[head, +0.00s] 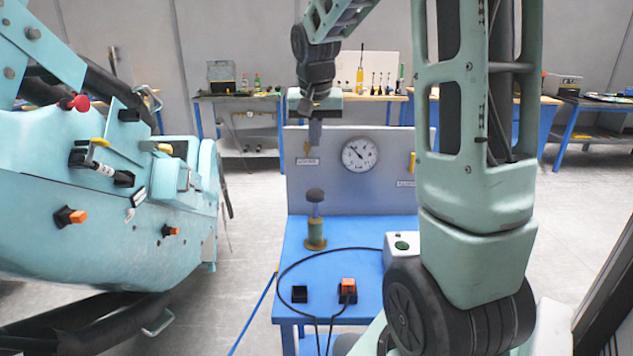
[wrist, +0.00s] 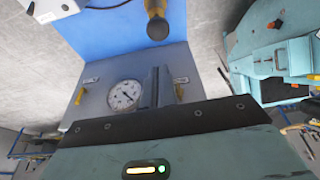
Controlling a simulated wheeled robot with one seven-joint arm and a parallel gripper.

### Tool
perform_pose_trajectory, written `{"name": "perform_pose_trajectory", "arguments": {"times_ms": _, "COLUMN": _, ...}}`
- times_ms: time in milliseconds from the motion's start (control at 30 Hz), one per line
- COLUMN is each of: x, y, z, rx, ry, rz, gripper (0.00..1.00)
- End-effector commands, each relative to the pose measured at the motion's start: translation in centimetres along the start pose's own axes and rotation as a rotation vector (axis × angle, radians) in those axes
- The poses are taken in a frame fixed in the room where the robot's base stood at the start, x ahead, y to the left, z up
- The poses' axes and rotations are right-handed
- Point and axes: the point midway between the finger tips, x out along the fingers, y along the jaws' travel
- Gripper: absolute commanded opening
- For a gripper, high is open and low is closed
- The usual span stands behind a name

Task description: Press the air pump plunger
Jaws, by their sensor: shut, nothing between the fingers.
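The air pump (head: 315,232) stands on the blue table, with an olive body and a thin rod rising to a dark round plunger knob (head: 315,195). The plunger stands raised, with rod showing below the knob. In the wrist view the pump's dark knob (wrist: 157,28) shows at the top middle, upside down. My gripper (head: 315,143) points down above the knob, with a clear gap between them. In the wrist view its fingers (wrist: 156,72) are together, with nothing between them.
A grey back panel carries a round gauge (head: 360,154) just right of my gripper. On the blue table (head: 345,240) lie a black cable, an orange-topped plug (head: 348,287), a black socket (head: 299,293) and a white box with a green button (head: 402,246). A large teal coaster car (head: 90,215) stands left.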

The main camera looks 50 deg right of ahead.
Motion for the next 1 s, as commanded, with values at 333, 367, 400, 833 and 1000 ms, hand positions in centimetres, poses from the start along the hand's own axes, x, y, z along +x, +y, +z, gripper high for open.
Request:
{"name": "perform_pose_trajectory", "arguments": {"times_ms": 333, "x": 6.1, "y": 0.0, "z": 0.1, "rx": -0.001, "ry": -0.007, "rz": 0.002, "gripper": 0.0}}
{"name": "perform_pose_trajectory", "arguments": {"times_ms": 367, "x": 6.7, "y": 0.0, "z": 0.1, "rx": -0.001, "ry": -0.008, "rz": 0.002, "gripper": 0.0}}
{"name": "perform_pose_trajectory", "arguments": {"times_ms": 400, "x": 7.5, "y": 0.0, "z": 0.2, "rx": -0.001, "ry": -0.008, "rz": 0.001, "gripper": 0.0}}
{"name": "perform_pose_trajectory", "arguments": {"times_ms": 833, "x": 13.1, "y": 0.0, "z": 1.1, "rx": -0.001, "ry": -0.002, "rz": 0.0, "gripper": 0.0}}
{"name": "perform_pose_trajectory", "arguments": {"times_ms": 1000, "x": 13.4, "y": 0.0, "z": 1.2, "rx": -0.001, "ry": -0.001, "rz": 0.0, "gripper": 0.0}}
